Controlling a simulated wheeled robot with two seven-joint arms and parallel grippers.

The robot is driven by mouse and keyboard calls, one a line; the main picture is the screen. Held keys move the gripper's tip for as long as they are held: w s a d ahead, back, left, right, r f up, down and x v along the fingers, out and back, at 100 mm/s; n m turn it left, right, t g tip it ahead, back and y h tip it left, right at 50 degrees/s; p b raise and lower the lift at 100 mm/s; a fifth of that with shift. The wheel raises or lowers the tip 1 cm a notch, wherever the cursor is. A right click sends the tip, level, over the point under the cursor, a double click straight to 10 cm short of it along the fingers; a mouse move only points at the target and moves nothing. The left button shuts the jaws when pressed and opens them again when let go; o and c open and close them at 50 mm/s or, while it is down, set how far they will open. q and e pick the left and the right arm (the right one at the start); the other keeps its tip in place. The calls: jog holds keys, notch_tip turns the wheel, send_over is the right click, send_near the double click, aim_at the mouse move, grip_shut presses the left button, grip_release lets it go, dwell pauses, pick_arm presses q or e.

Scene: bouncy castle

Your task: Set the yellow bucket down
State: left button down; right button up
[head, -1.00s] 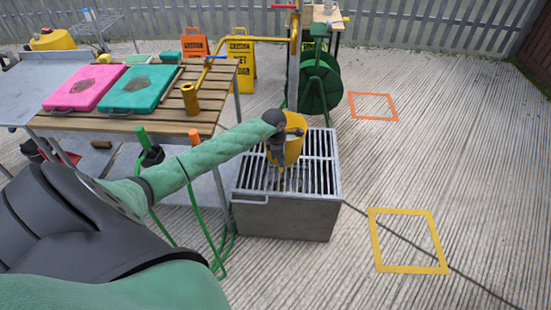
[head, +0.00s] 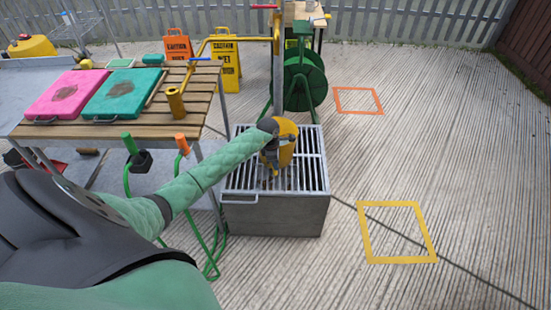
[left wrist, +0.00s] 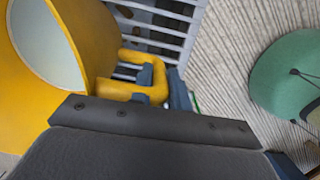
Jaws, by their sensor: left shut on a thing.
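The yellow bucket (head: 287,140) is over the metal grate (head: 312,165) of the grey drain box in the head view, partly hidden by my left gripper (head: 272,165). In the left wrist view, the bucket (left wrist: 90,30) fills the left side, with a pale inside. My left gripper's fingers (left wrist: 160,85) are shut on its yellow handle (left wrist: 125,88). The grate (left wrist: 165,20) shows behind the handle. I cannot tell whether the bucket touches the grate. My right gripper is not in view.
A yellow square outline (head: 397,232) and an orange one (head: 358,101) lie on the clear concrete to the right. A slatted table (head: 200,95) stands left, with a green hose reel (head: 305,80) behind the box. A dark cable crosses the floor.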

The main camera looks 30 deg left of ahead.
pick_arm(q)
jog(key=shift+w+r, duration=0.1)
jog(key=shift+r, duration=0.05)
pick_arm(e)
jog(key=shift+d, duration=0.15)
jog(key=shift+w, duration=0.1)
pick_arm(q)
jog(key=c, duration=1.5)
grip_release()
jog(key=shift+f, duration=0.2)
jog(key=shift+c, duration=0.2)
jog(key=shift+o, duration=1.1)
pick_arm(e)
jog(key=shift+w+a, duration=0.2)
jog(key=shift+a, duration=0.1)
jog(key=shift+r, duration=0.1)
pick_arm(q)
jog(key=shift+r, duration=0.15)
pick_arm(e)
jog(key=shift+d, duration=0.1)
